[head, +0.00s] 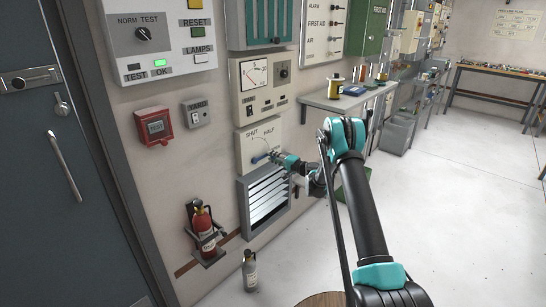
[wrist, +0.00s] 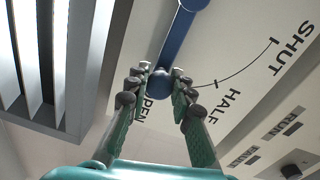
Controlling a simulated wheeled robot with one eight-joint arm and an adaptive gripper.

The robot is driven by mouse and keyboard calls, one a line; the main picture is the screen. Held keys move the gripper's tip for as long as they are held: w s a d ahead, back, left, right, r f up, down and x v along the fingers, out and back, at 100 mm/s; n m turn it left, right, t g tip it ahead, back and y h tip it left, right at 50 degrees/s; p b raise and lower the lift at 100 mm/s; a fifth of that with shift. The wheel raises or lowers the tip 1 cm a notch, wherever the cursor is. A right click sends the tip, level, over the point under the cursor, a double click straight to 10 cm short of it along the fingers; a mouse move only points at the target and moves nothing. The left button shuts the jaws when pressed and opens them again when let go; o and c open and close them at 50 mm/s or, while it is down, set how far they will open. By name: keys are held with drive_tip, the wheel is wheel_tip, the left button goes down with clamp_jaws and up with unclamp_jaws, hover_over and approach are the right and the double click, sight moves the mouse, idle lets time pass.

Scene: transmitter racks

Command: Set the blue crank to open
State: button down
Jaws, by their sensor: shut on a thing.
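The blue crank (wrist: 178,38) is on a pale panel (head: 249,149) marked SHUT, HALF and OPEN. In the wrist view its arm runs from a hub at the top edge to a round knob between my fingertips. The knob lies beside the OPEN lettering, past the HALF mark, and part of that word is hidden. My gripper (wrist: 160,84) is shut on the crank's knob, with a finger on either side. In the head view my gripper (head: 276,158) reaches the panel from the right and hides part of the crank; a bit of blue (head: 260,158) shows at its tip.
A louvred vent (head: 266,192) is just below the crank panel. A meter panel (head: 262,82) is above it. A fire extinguisher (head: 203,229) hangs lower left, and a grey bottle (head: 249,270) stands on the floor. A shelf (head: 345,99) juts out to the right. Open floor lies to the right.

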drive_tip(key=shift+f, duration=0.1)
idle(0.4)
drive_tip(key=c, duration=1.3)
unclamp_jaws()
drive_tip(key=v, duration=1.2)
drive_tip(key=shift+d, duration=0.1)
